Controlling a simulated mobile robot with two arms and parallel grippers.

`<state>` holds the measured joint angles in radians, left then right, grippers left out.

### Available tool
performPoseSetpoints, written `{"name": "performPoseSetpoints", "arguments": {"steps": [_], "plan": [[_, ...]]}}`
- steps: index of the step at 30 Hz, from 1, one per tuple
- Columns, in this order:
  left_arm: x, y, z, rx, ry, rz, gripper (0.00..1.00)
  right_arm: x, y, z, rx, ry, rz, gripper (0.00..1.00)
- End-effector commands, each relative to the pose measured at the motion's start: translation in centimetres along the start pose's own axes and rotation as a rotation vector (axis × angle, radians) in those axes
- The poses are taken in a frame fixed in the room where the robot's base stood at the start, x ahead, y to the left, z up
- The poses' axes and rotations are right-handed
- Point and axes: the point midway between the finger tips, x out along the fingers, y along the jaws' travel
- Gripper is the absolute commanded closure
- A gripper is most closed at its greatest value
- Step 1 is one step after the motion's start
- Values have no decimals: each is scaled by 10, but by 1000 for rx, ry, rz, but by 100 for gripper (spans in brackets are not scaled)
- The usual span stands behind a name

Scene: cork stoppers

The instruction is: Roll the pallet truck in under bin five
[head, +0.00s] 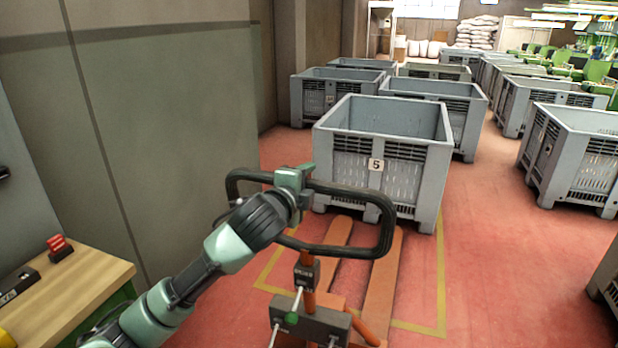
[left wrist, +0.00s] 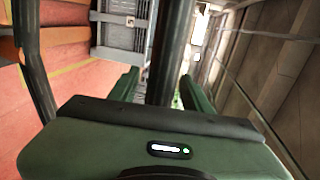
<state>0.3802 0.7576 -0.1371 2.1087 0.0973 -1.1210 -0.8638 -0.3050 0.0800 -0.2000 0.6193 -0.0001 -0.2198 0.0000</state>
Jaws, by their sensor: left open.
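Bin five (head: 375,185) is a grey plastic crate on feet with a white "5" label, standing on the red floor mid-picture. The orange pallet truck (head: 382,285) stands in front of it, its two forks pointing at the bin. The fork ends reach the bin's near lower edge; I cannot tell whether they are under it. The truck's black loop handle (head: 385,225) stands nearest me. My left gripper (head: 296,176) is open at the handle's far bar. In the left wrist view its fingers (left wrist: 160,92) stand either side of a dark bar. My right gripper is out of view.
Grey bins stand behind bin five, and another (head: 575,155) stands at the right with an aisle between. A grey-green wall panel (head: 170,130) rises at the left. A wooden bench (head: 70,300) is at the lower left. Yellow floor lines (head: 442,280) surround the truck.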

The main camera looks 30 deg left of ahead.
Motion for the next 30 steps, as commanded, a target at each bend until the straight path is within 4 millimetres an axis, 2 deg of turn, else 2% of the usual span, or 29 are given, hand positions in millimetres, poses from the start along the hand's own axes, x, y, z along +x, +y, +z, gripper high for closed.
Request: {"name": "performPoseSetpoints", "arguments": {"steps": [4,12,13,15,18,30], "plan": [[10,0,-1,-1,1,1,51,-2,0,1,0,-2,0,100],[12,0,-1,0,2,0,51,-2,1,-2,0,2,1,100],[12,0,-1,0,1,0,57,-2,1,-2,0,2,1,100],[12,0,0,0,1,0,76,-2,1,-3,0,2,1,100],[12,0,0,0,1,0,100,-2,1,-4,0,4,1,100],[12,1,0,0,1,1,100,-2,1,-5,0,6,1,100]]}}
